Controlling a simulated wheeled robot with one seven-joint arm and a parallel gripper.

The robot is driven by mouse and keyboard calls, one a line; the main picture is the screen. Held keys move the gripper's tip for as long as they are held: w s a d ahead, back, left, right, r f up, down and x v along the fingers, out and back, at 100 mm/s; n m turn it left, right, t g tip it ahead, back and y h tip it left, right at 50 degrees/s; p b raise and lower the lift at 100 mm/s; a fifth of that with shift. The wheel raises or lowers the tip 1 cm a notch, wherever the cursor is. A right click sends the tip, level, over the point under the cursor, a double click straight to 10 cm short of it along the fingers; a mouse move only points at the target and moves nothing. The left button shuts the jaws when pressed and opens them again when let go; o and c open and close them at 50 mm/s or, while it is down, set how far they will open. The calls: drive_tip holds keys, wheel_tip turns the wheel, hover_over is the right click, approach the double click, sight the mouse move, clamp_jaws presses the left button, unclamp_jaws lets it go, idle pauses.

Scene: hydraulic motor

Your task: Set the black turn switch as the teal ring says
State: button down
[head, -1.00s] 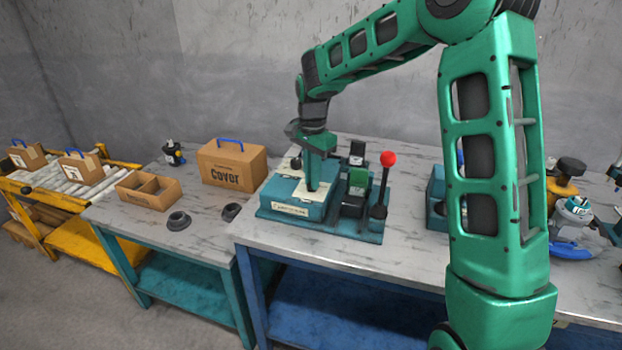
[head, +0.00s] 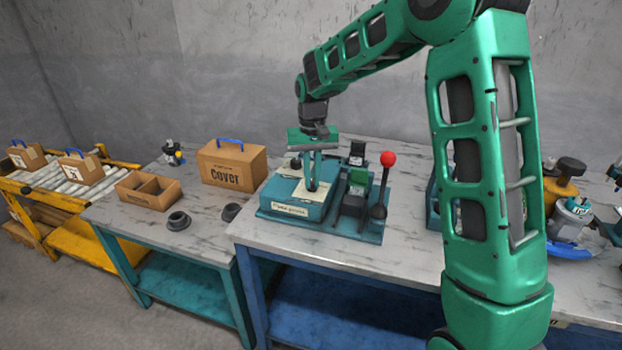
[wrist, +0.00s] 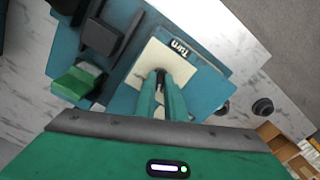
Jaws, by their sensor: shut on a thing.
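The black turn switch (wrist: 160,74) sits on the cream plate (wrist: 140,69) of the teal control box, beside a label reading "Turn". My gripper (wrist: 163,85) is shut on the switch, pointing down from above, and its fingers hide most of it. In the head view my gripper (head: 313,186) stands over the top of the teal box (head: 290,205). I cannot make out the teal ring or its marks in either view.
Close right of the box stand a green rocker (head: 357,177) on a black mount and a lever with a red ball (head: 388,159). A Cover carton (head: 232,165) and an open divided box (head: 148,190) stand on the left table.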

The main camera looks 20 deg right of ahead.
sight(312, 181)
drive_tip(key=shift+w+r+n, duration=0.1)
drive_tip(key=shift+n, duration=1.9)
drive_tip(key=c, duration=1.8)
unclamp_jaws()
wheel_tip(312, 181, up, 11)
drive_tip(key=shift+f, duration=0.2)
